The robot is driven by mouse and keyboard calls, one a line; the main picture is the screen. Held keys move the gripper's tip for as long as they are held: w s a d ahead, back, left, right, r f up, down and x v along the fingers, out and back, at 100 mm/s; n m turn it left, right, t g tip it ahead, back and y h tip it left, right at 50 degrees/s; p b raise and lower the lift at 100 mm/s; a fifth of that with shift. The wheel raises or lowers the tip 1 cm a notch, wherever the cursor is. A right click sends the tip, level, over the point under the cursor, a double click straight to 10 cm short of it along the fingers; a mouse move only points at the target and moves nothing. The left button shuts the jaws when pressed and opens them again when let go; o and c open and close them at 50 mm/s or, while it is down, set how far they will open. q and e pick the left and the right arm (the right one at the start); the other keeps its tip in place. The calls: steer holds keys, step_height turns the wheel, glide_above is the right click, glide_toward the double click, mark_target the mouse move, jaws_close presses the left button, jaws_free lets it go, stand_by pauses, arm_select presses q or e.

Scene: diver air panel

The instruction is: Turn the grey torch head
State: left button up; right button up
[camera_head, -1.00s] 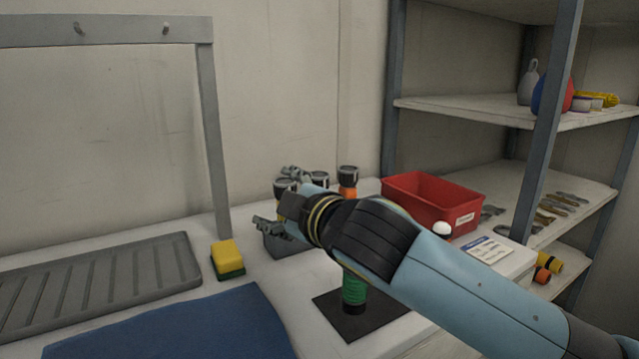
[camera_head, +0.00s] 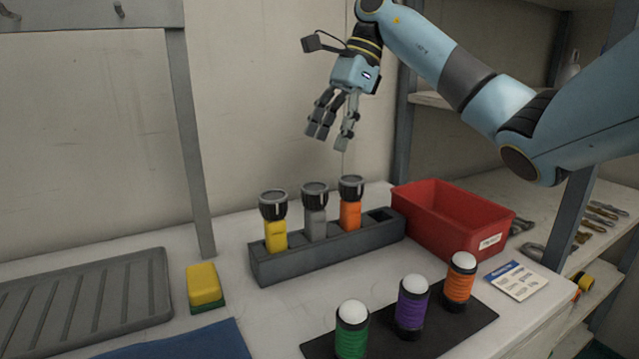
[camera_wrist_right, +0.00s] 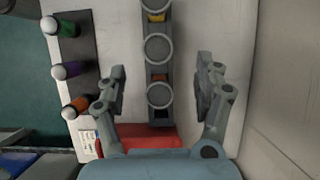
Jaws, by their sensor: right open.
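The grey torch (camera_head: 316,222) stands upright in the middle of a dark rack (camera_head: 325,253), its dark round head (camera_head: 315,192) on top. A yellow torch (camera_head: 275,232) is left of it and an orange torch (camera_head: 350,212) right of it. In the right wrist view the grey torch's head (camera_wrist_right: 158,48) shows from above, between the other two heads. My right gripper (camera_head: 330,140) is open and empty, above the rack with fingers pointing down. Its spread fingers (camera_wrist_right: 160,70) lie either side of the torch row in the wrist view. My left gripper is not in view.
A red bin (camera_head: 455,215) stands right of the rack. Green (camera_head: 352,330), purple (camera_head: 412,305) and orange (camera_head: 460,280) white-topped cylinders stand on a dark mat in front. A yellow sponge (camera_head: 204,284) lies left. The rack's right-end slot (camera_head: 381,214) is empty.

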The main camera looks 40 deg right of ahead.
mark_target(316, 186)
steer(key=b+x, duration=0.2)
steer(key=x, duration=0.1)
steer(key=b+x, duration=0.3)
steer(key=d+b+x, duration=0.1)
steer(key=b+x, duration=0.2)
steer(key=shift+s+a+f, duration=0.15)
steer(key=shift+s+f, duration=0.1)
steer(key=shift+f, duration=0.4)
steer(key=shift+a+f, duration=0.15)
steer(key=shift+f, duration=0.1)
steer(key=shift+r, duration=0.1)
steer(key=c, duration=1.2)
steer(key=shift+o, duration=0.2)
